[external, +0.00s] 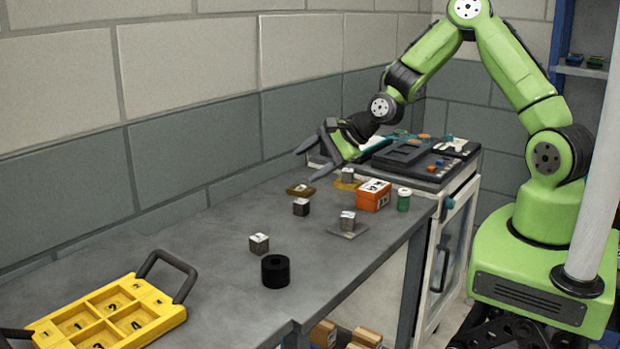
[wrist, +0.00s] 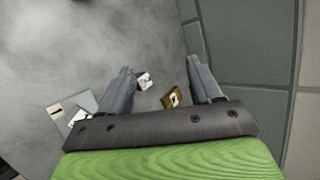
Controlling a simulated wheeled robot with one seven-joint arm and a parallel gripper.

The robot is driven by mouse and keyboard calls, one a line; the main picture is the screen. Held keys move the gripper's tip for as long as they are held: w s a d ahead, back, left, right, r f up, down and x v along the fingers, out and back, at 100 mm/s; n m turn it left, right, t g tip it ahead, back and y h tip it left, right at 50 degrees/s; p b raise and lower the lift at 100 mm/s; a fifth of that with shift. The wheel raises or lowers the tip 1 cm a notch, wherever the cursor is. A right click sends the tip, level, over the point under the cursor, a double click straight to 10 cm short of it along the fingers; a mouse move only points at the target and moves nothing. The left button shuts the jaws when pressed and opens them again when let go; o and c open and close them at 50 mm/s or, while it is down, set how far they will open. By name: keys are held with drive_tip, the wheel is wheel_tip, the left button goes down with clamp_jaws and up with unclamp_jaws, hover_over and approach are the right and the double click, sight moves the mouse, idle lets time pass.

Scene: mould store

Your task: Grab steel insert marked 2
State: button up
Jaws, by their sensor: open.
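Several small grey steel inserts with white-labelled tops are on the bench. My gripper (external: 310,163) is open and empty above the bench's far part, pointing down and left. In the wrist view, an insert (wrist: 145,81) shows between the open fingers (wrist: 160,66), beside a brown-gold block (wrist: 172,97); it lies below them, apart.
A yellow tray (external: 164,318) with numbered compartments and dark handles sits at the near left. A black cylinder (external: 275,271), an orange box (external: 374,195) and a green can (external: 404,200) stand on the bench. A wall runs behind; the left-middle bench is clear.

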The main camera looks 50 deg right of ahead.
sight(304, 202)
drive_tip(key=w+d+f+m+t+p, duration=0.1)
drive_tip(key=w+f+m, duration=0.1)
drive_tip(key=m, duration=0.3)
drive_tip(key=w+d+f+m+t+h+p, duration=0.1)
drive_tip(key=w+f+m, duration=0.1)
drive_tip(key=m, duration=0.4)
drive_tip(key=w+d+f+m+t+h+p, duration=0.1)
drive_tip(key=w+f+m, duration=0.1)
drive_tip(key=m, duration=0.3)
drive_tip(key=shift+w+d+f+t, duration=0.1)
drive_tip(key=shift+w+d+t, duration=0.05)
drive_tip(key=shift+d+t, duration=0.25)
drive_tip(key=shift+m, duration=0.4)
wheel_tip(304, 202, down, 8)
drive_tip(key=b, duration=0.4)
drive_tip(key=shift+r, duration=0.25)
drive_tip(key=x, duration=0.3)
drive_tip(key=shift+r, duration=0.2)
clamp_jaws()
